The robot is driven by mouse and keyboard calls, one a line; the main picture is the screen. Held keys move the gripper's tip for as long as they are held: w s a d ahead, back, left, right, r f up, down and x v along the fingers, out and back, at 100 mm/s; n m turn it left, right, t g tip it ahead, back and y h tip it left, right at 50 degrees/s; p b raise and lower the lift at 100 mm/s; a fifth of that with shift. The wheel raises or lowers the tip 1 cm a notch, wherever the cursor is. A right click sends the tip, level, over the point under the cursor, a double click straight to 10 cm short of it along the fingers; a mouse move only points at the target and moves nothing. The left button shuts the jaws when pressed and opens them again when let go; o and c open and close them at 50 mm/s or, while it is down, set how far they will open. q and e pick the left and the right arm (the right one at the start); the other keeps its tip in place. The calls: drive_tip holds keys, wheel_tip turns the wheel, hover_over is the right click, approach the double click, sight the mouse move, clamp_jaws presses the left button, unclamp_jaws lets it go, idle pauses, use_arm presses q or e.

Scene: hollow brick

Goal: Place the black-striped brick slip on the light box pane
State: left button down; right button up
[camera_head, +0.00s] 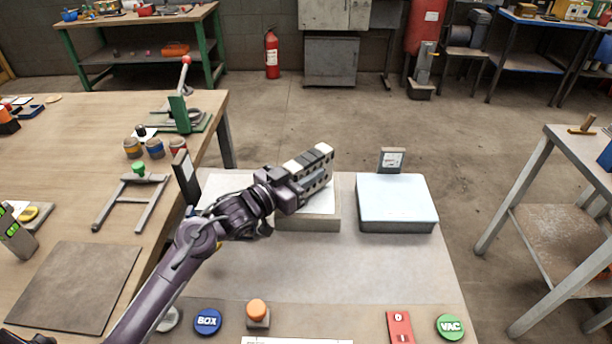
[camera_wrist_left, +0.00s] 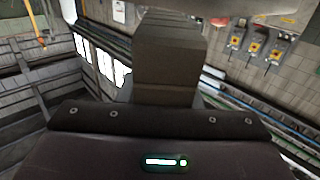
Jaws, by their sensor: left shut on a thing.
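My left gripper (camera_head: 300,188) reaches in from the left and is shut on the black-striped brick slip (camera_head: 309,160). The slip has pale and dark bands on its upper face and is held tilted in the air over the middle of the table. In the left wrist view a brownish-grey block (camera_wrist_left: 170,65) sticks out ahead of the gripper; its stripes do not show there. The light box pane (camera_head: 397,192) is a pale, bluish-white square on a grey box, right of the gripper. The slip is apart from it. My right gripper is not in view.
A beige block-like stand (camera_head: 308,222) lies below the gripper, partly hidden. A small gauge plate (camera_head: 391,159) stands behind the light box. A blue BOX button (camera_head: 208,321), an orange knob (camera_head: 257,310), a red switch (camera_head: 399,327) and a green VAC button (camera_head: 450,327) line the front.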

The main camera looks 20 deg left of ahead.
use_arm(q)
drive_tip(key=shift+f, duration=0.6)
drive_tip(key=shift+f, duration=0.1)
drive_tip(key=c, duration=1)
unclamp_jaws()
drive_tip(key=shift+c, duration=0.2)
drive_tip(key=shift+s+a, duration=0.1)
drive_tip(key=shift+s, duration=0.1)
drive_tip(key=v, duration=1.1)
drive_tip(key=shift+s+b, duration=0.3)
drive_tip(key=shift+b, duration=0.05)
drive_tip(key=shift+a, duration=0.1)
